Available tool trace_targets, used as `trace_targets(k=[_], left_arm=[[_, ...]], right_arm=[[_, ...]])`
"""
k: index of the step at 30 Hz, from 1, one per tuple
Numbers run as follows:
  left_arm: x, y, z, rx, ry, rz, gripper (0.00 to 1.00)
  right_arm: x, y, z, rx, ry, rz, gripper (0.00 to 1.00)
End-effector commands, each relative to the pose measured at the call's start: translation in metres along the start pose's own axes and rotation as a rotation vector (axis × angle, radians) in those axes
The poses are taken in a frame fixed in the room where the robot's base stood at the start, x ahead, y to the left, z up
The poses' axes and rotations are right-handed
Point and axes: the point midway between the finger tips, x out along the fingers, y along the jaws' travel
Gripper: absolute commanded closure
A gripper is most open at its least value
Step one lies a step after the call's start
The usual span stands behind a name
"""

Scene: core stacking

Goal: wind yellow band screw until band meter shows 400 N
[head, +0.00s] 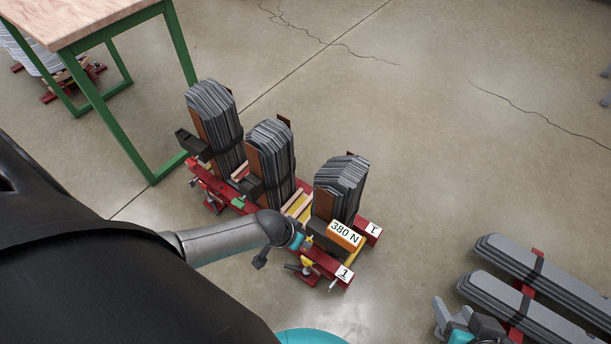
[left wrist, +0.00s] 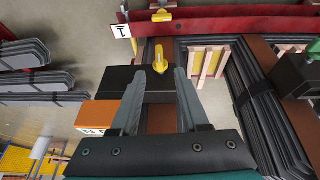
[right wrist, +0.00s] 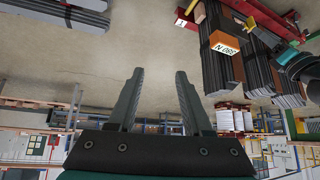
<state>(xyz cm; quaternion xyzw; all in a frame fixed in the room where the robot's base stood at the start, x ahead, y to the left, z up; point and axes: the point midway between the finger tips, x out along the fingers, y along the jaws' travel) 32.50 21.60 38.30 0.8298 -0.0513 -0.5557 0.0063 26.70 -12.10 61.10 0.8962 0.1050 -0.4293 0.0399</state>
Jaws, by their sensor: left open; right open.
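The orange band meter (head: 343,236) on the nearest upright stack reads 380 N in the head view. It also shows upside down in the right wrist view (right wrist: 224,44) and partly in the left wrist view (left wrist: 98,114). The yellow band screw (left wrist: 160,57) stands just beyond and between the fingertips of my left gripper (left wrist: 157,76), which is open. I see no finger contact with the screw. In the head view my left arm largely hides this gripper. My right gripper (right wrist: 160,76) is open and empty, away from the stacks; it shows at the lower right of the head view (head: 440,312).
Three upright dark core stacks (head: 345,180) stand on a red frame (head: 329,266) with white number tags. A green-legged table (head: 115,90) stands at upper left. Grey strapped laminations (head: 540,322) lie at lower right. The floor between is free.

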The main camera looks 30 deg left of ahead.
Motion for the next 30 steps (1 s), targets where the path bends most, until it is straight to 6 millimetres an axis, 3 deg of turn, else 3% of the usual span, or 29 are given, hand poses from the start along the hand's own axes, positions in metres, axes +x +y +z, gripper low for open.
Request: trace_targets(k=[12, 30], left_arm=[[0.019, 0.001, 0.001, 0.0, 0.0, 0.001, 0.55], [0.043, 0.0, 0.001, 0.0, 0.0, 0.0, 0.55]], right_arm=[[0.017, -0.024, -0.018, 0.005, 0.225, -0.065, 0.5], [0.016, -0.055, -0.038, 0.047, 0.547, -0.153, 0.5]])
